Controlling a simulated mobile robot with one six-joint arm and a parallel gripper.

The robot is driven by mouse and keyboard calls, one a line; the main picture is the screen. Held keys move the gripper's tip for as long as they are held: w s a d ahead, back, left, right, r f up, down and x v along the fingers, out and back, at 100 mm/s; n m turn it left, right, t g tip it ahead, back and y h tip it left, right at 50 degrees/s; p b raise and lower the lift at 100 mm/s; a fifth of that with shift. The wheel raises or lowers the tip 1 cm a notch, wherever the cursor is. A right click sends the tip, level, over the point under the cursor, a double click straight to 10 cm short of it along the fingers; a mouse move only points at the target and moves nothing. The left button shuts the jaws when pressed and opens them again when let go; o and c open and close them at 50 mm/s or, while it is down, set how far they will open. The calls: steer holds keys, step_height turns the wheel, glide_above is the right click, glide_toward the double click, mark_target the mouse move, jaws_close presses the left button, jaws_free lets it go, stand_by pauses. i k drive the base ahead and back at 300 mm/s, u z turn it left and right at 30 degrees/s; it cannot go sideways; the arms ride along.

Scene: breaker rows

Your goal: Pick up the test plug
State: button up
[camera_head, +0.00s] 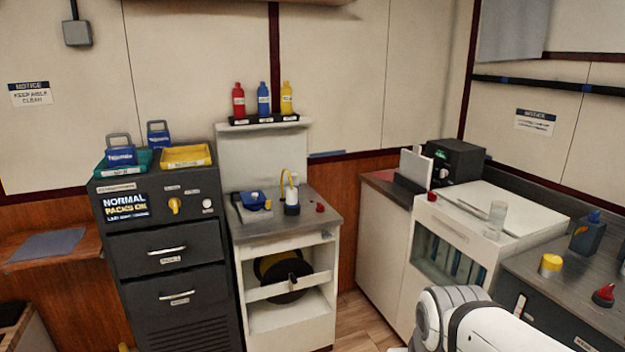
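A small upright white and blue plug-like piece with a thin yellow loop (291,197) stands on the grey counter of the middle cabinet. It may be the test plug, but no readable label confirms this. A blue item (255,201) lies just left of it on a light plate. A small red knob or button (320,208) is to its right. My white arm shows at the bottom, right of centre, well apart from these things. My gripper is out of view.
The middle cabinet (333,240) has a shelf of red, blue and yellow bottles (263,100) above it. A dark drawer cabinet (160,243) stands left. A white unit (453,232) stands right, with a clear cylinder (495,220) on top. Some wooden floor (362,325) shows between them.

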mark_target(295, 177)
steer(key=z, duration=0.5)
steer(key=i, duration=1.9)
steer(key=u, duration=0.6)
steer(key=i, duration=1.35)
steer(key=u, duration=1)
